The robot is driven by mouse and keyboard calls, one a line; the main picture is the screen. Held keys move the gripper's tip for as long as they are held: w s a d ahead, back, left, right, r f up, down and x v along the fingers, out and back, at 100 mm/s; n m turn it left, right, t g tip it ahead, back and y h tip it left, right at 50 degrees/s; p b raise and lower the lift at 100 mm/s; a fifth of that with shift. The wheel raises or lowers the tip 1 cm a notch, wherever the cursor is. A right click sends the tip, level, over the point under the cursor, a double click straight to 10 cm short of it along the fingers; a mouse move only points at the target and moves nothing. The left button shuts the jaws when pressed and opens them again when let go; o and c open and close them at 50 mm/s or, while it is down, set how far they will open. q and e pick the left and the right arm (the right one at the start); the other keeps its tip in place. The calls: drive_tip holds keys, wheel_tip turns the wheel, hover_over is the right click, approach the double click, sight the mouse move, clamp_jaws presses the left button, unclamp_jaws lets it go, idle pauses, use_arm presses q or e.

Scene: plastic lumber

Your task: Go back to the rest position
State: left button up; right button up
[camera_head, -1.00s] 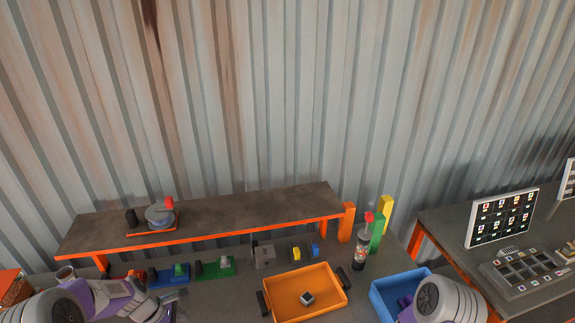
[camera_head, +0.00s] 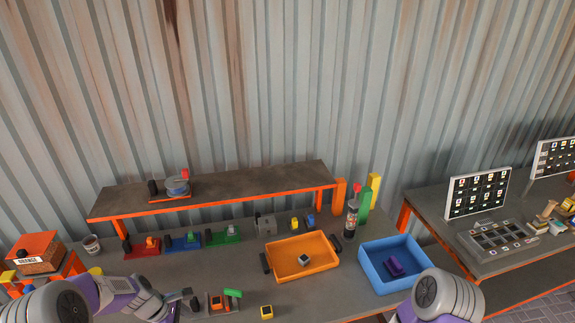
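My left arm comes in at the bottom left, grey and purple. Its gripper (camera_head: 182,303) is low over the front of the workbench, near a small fixture (camera_head: 217,303) with orange and green parts. It is too small and partly hidden to tell whether its fingers are open or shut. My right arm's grey and purple links show at the bottom right, in front of the blue bin (camera_head: 375,275). The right gripper is out of the picture.
An orange tray (camera_head: 285,275) holds a small grey block (camera_head: 304,260). A purple part (camera_head: 394,266) lies in the blue bin. Red, blue and green fixtures (camera_head: 183,241) stand before the raised shelf (camera_head: 240,185). A yellow-topped block (camera_head: 266,312) lies at the front.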

use_arm(q)
drive_tip(key=d+f+m+b, duration=0.2)
drive_tip(key=d+f+m, duration=0.1)
drive_tip(key=f, duration=0.4)
drive_tip(key=d+f+m+b, duration=0.2)
drive_tip(key=d+f, duration=0.1)
drive_tip(key=f, duration=0.3)
drive_tip(key=s+d+f+m+b, duration=0.9)
drive_tip(key=s+d+f+m, duration=0.3)
drive_tip(key=f, duration=0.4)
drive_tip(key=shift+s+d+f, duration=0.35)
drive_tip(key=shift+s+f, duration=0.05)
drive_tip(key=shift+s, duration=0.15)
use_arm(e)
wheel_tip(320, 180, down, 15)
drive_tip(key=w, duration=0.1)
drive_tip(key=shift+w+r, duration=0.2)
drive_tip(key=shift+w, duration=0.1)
